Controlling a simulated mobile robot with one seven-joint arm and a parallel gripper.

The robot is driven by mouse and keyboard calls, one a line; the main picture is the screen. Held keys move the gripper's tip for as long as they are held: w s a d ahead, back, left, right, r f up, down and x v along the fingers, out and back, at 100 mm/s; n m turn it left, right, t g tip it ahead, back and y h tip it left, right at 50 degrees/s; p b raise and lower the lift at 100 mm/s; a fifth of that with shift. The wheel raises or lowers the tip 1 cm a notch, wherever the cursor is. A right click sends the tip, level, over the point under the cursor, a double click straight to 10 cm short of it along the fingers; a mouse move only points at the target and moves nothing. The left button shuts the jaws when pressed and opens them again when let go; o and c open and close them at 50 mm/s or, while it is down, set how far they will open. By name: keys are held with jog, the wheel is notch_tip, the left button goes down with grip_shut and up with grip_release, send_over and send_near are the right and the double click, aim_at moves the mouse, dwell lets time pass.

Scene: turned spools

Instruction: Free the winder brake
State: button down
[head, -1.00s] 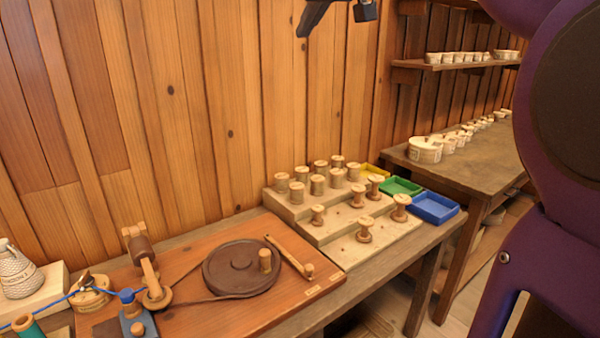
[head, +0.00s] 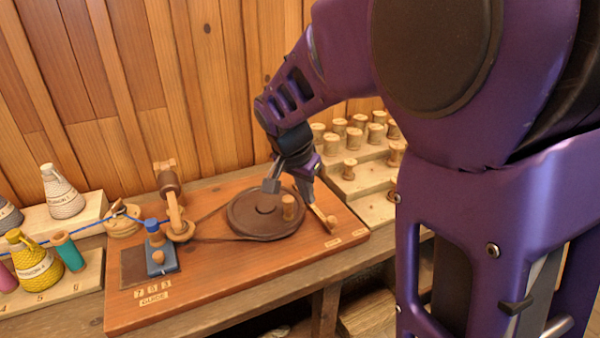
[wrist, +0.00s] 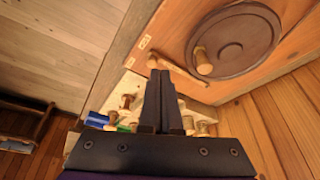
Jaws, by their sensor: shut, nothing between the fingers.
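The winder's dark round wheel (head: 250,221) lies flat on the reddish-brown board, with an upright wooden crank peg (head: 288,207) on it. A pale wooden lever, apparently the brake (head: 324,218), lies beside the wheel's right edge; my gripper hides its far part in the head view. In the wrist view the lever (wrist: 180,73) runs along the wheel's rim (wrist: 250,50); I cannot tell if they touch. My gripper (head: 309,200) is shut and empty, pointing down close to the lever. Its fingers (wrist: 156,98) also show in the wrist view.
A stepped rack (head: 366,205) with several wooden spools stands right behind my gripper. Left on the board are a blue block (head: 162,258) and a tilted wooden arm (head: 175,215) with belt and blue thread. Several yarn cones (head: 62,190) stand at the far left.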

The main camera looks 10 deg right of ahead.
jog(key=shift+s+f+m, duration=0.15)
jog(key=shift+s+f, duration=0.2)
jog(key=shift+f, duration=0.25)
jog(key=shift+s+f+m, duration=0.15)
jog(key=shift+s+f, duration=0.2)
jog(key=shift+f, duration=0.25)
jog(key=b+x, duration=0.1)
jog(key=x, duration=0.9)
jog(key=shift+s+d+b, duration=0.1)
jog(key=shift+s+b, duration=0.1)
jog(key=shift+b, duration=0.15)
jog(key=shift+w+d+f, duration=0.1)
jog(key=shift+w+d, duration=1.05)
jog(key=shift+w, duration=0.05)
jog(key=shift+w+d, duration=0.25)
jog(key=shift+w, duration=0.05)
